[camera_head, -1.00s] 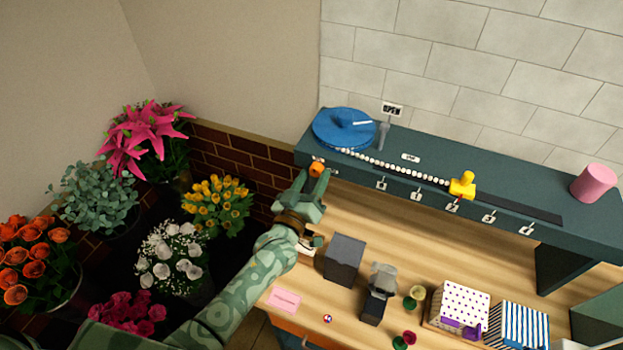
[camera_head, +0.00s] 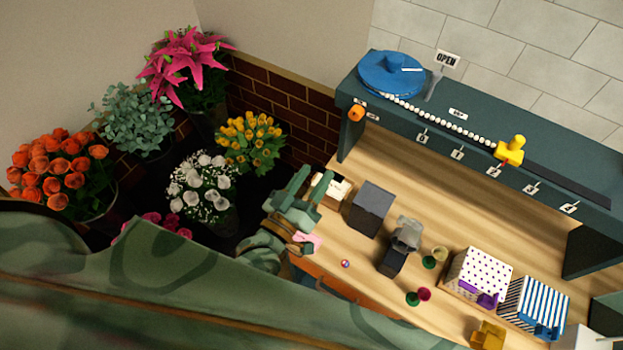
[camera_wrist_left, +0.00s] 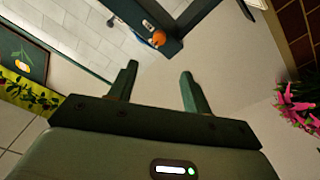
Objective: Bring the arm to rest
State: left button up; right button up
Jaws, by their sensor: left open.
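My left gripper (camera_head: 306,188) is open and empty in the head view. It is raised over the left end of the wooden counter, its fingers near a small white box (camera_head: 329,189). I cannot tell its exact height. In the left wrist view the two green fingers (camera_wrist_left: 158,92) stand apart with nothing between them. My green left arm fills the lower left of the head view and hides part of the flowers and floor. An orange knob (camera_head: 356,112) on the shelf front is apart from the gripper; it also shows in the wrist view (camera_wrist_left: 158,38). My right gripper is not in view.
Flower buckets, including orange roses (camera_head: 58,170) and yellow tulips (camera_head: 250,140), stand left of the gripper. A dark box (camera_head: 371,208), a grey scoop-like item (camera_head: 405,235) and patterned boxes (camera_head: 480,272) stand on the counter. The teal shelf (camera_head: 400,120) rises behind.

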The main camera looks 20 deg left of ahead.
pick_arm(q)
jog(key=shift+s, duration=0.1)
dwell(0.5)
jog(key=s+a+r+m+g+y, duration=0.2)
jog(key=s+a+m+g+y, duration=0.75)
jog(key=a, duration=0.65)
jog(key=s+d+f+g+h+b, duration=0.15)
jog(key=f+b, duration=0.25)
jog(key=f, duration=0.9)
jog(key=s+d+f+g+h+b, duration=0.1)
jog(key=s+d+f+g+b, duration=0.2)
jog(key=f, duration=1.1)
jog(key=s+d+f+g+h+b, duration=0.15)
jog(key=f+b, duration=0.35)
jog(key=f, duration=0.8)
jog(key=s+a+f+n+g+h+b, duration=0.1)
jog(key=s+f+b, duration=0.6)
jog(key=s+f, duration=1.2)
notch_tip(320, 180, down, 3)
jog(key=shift+s+a+r+n+g+h+b, duration=0.15)
jog(key=shift+n+g+h+b, duration=0.2)
jog(key=shift+n+g, duration=0.45)
